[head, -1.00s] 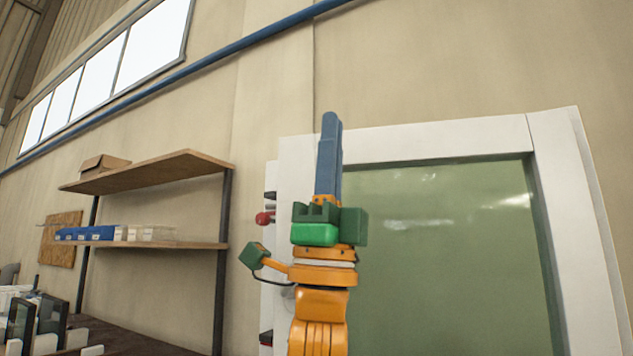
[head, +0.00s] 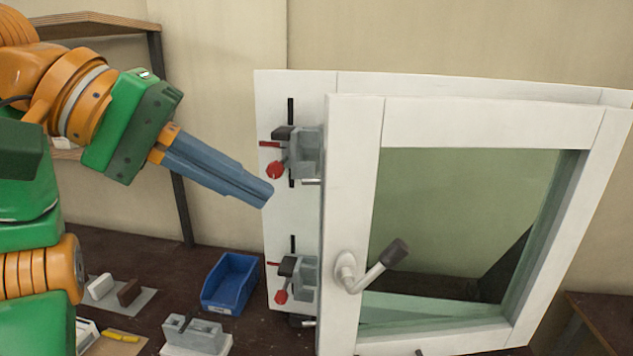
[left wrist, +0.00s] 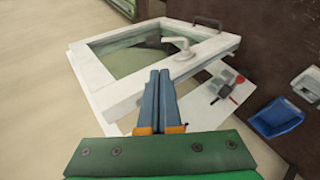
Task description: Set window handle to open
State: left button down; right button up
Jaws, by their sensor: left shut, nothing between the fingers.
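The white window (head: 352,190) with a greenish pane stands upright at the right of the head view. Its handle (head: 368,272) has a round base on the left stile, and its dark-tipped grip points right and slightly up. The handle also shows in the left wrist view (left wrist: 180,43), beyond the fingers. My left gripper (head: 268,194) is shut and empty, its blue fingers pointing right and down. In the head view its tips are up and left of the handle, near the upper clamp; it does not touch the handle. My right gripper is not in view.
Two red-handled clamps, an upper (head: 300,152) and a lower (head: 300,275), sit on the white board left of the window. A blue bin (head: 230,283) and a grey block (head: 193,334) stand on the dark bench (head: 150,262). A shelf is at the back left.

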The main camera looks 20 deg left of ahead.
pick_arm(q)
jog(key=b, duration=0.1)
send_near(392, 254)
jog(key=d, duration=0.1)
jog(key=x, duration=0.5)
jog(key=shift+w+a+f, duration=0.2)
jog(key=shift+w+f, duration=0.15)
jog(key=shift+f, duration=0.1)
jog(key=shift+w+d+f, duration=0.1)
jog(key=shift+w+d, duration=0.05)
jog(key=shift+d, duration=0.2)
jog(key=shift+a, duration=0.1)
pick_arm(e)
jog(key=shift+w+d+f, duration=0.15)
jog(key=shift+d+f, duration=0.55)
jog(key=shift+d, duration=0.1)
pick_arm(q)
jog(key=shift+a, duration=0.15)
